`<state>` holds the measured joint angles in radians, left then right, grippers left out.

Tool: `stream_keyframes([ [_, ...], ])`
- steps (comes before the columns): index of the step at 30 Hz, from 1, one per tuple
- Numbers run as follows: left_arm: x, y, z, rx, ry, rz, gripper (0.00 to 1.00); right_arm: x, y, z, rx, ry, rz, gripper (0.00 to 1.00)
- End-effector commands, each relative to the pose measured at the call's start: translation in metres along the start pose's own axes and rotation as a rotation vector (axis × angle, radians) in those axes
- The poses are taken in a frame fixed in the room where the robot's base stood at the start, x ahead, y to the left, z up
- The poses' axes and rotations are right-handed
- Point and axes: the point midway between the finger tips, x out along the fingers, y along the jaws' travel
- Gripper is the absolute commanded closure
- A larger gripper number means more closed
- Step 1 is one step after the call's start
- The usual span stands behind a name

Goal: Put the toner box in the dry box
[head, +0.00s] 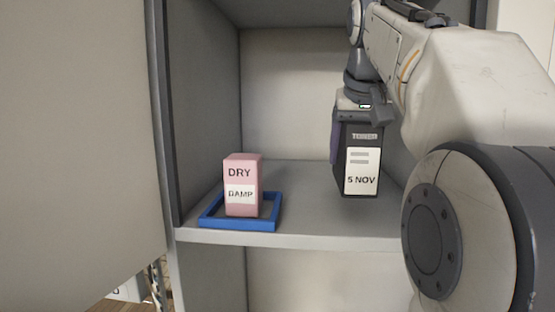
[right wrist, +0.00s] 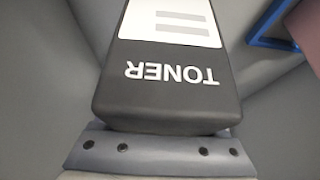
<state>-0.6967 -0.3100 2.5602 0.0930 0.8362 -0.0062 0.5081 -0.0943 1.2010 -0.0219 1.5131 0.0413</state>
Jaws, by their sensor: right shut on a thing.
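The toner box (head: 342,150) is black, marked TONER, with a white label reading 5 NOV. It is upright at the right of the cabinet opening, over the grey shelf (head: 310,218); I cannot tell whether its base touches the shelf. My right gripper (head: 360,108) is shut on its top end. In the right wrist view the toner box (right wrist: 165,85) fills the middle, its lettering upside down. A pink block (head: 243,170) marked DRY, with a white DAMP label, stands inside a blue frame (head: 240,225) at the shelf's left. My left gripper is out of view.
Grey cabinet walls (head: 205,100) bound the shelf, and a pale door or panel (head: 75,130) stands at the left. The shelf between the blue frame and the toner box is bare. The blue frame also shows in the right wrist view (right wrist: 268,25).

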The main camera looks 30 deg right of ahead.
Motion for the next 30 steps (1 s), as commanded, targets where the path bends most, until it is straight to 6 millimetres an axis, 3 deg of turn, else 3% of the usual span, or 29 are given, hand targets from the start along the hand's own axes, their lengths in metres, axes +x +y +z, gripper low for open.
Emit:
stream_keyframes([
  [1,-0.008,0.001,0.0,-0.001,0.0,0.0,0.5,0.001,0.0,-0.01,-0.001,0.0,0.0,1.0],
  [9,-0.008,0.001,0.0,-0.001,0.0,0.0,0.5,0.029,-0.001,0.009,-0.003,0.002,-0.001,1.0],
  [23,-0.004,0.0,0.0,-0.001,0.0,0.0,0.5,0.036,-0.002,0.013,-0.003,0.003,-0.001,1.0],
  [24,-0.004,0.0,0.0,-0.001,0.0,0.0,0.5,0.037,-0.002,0.014,-0.003,0.0,-0.001,0.24],
  [26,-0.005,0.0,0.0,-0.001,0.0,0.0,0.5,0.036,-0.002,0.013,-0.003,0.0,-0.001,0.01],
  [30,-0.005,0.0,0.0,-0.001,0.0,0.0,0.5,0.036,-0.002,0.013,-0.002,-0.001,-0.001,0.0],
])
